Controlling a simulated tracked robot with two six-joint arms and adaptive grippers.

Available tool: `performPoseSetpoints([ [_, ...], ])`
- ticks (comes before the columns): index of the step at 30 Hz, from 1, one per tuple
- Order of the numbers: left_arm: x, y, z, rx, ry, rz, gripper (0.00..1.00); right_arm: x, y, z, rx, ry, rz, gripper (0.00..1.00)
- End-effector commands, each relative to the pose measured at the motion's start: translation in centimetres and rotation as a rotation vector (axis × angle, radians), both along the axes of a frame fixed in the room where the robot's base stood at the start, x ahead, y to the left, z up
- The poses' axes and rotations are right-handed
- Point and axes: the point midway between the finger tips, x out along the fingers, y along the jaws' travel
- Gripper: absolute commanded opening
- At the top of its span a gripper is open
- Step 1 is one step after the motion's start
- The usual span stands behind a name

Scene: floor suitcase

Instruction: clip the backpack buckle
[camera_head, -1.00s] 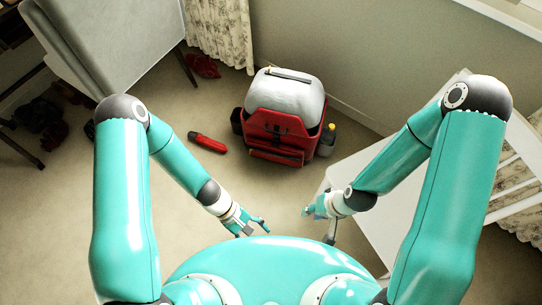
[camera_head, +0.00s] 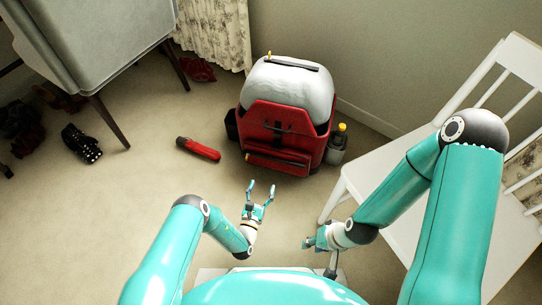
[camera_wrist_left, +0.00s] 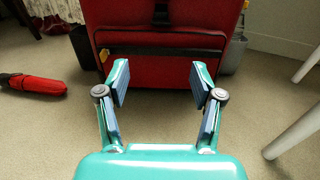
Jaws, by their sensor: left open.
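The red and grey backpack (camera_head: 262,135) stands upright on the floor against the back wall, with a grey top and a dark strap (camera_head: 277,131) down its red front. Its lower front also fills the top of the left wrist view (camera_wrist_left: 160,68). The buckle is too small to make out. My left gripper (camera_head: 261,187) is open and empty, a short way in front of the backpack's base. In the left wrist view its two fingers (camera_wrist_left: 159,82) stand apart before the red front pocket. My right gripper (camera_head: 311,239) hangs near the white chair; its fingers are too small to read.
A red folded umbrella (camera_head: 198,149) lies on the floor left of the backpack. A bottle (camera_head: 337,143) sits in its right side pocket. A white chair (camera_head: 400,185) stands at the right, a grey armchair (camera_head: 90,40) at the upper left.

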Motion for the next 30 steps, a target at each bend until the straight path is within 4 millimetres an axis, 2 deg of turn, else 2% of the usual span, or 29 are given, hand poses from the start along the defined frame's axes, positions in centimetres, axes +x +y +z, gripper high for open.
performPoseSetpoints([
  [5, 2.6, -0.8, 0.0, 0.000, -0.005, -0.003, 0.67, 0.0, 0.0, -1.1, 0.000, 0.000, 0.000, 0.32],
  [15, 9.6, -2.9, -0.2, 0.000, -0.006, -0.004, 0.67, 0.0, 0.0, -4.3, 0.000, 0.000, 0.000, 0.32],
  [21, 13.1, -3.9, -0.1, -0.001, -0.004, -0.004, 0.67, 0.0, 0.0, -6.0, 0.000, 0.000, 0.000, 0.32],
  [25, 14.6, -4.2, -0.1, -0.001, -0.004, -0.010, 0.67, 0.0, 0.0, -6.7, 0.000, 0.000, 0.000, 0.32],
  [30, 15.4, -4.3, 0.0, -0.001, -0.004, -0.014, 0.67, 0.0, 0.0, -7.0, 0.000, 0.000, 0.000, 0.32],
])
